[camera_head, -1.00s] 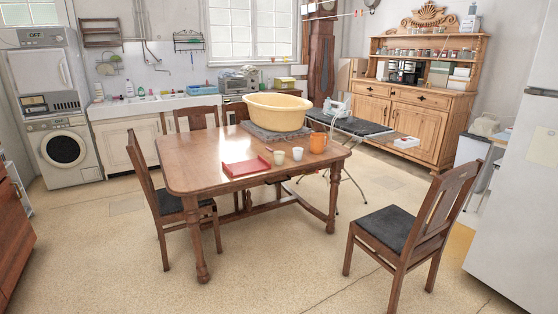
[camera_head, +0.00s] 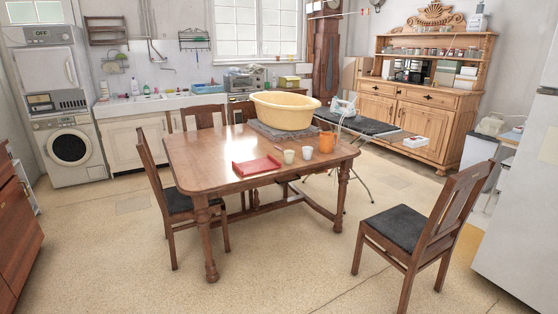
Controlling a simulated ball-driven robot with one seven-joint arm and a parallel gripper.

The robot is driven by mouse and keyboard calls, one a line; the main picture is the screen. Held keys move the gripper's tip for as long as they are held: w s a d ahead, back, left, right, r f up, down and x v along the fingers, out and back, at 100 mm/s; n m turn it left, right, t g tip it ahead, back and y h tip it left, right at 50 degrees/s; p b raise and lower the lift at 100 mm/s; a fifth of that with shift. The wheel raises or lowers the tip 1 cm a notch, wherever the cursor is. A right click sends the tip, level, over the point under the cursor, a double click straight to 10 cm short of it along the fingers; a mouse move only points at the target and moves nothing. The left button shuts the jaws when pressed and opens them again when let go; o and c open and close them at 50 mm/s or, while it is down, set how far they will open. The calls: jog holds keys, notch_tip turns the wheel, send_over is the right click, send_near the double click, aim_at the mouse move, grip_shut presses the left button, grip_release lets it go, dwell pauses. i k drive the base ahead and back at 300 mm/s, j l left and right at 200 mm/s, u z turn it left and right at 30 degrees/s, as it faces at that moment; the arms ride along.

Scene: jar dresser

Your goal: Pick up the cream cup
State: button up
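Two small pale cups stand side by side on the wooden table (camera_head: 205,165), near its right front part. The left cup (camera_head: 289,156) and the right cup (camera_head: 307,153) both look cream or off-white. I cannot tell for sure from their colour which one is the cream cup. Both look upright and apart from each other. An orange mug or jug (camera_head: 327,142) stands just right of them, and a red tray (camera_head: 257,166) lies to their left. My gripper is not in view.
A large yellow basin (camera_head: 285,110) sits on a dark mat behind the cups. Chairs stand at the left (camera_head: 175,200), behind (camera_head: 204,118) and right front (camera_head: 403,225). An ironing board (camera_head: 360,126) is behind right. The floor (camera_head: 280,265) in front is clear.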

aim_at(288, 155)
jog(key=i, duration=1.25)
jog(key=i+l+u, duration=0.1)
jog(key=i, duration=1.15)
jog(key=i+l, duration=0.1)
jog(key=i, duration=1.2)
jog(key=i+u, duration=0.3)
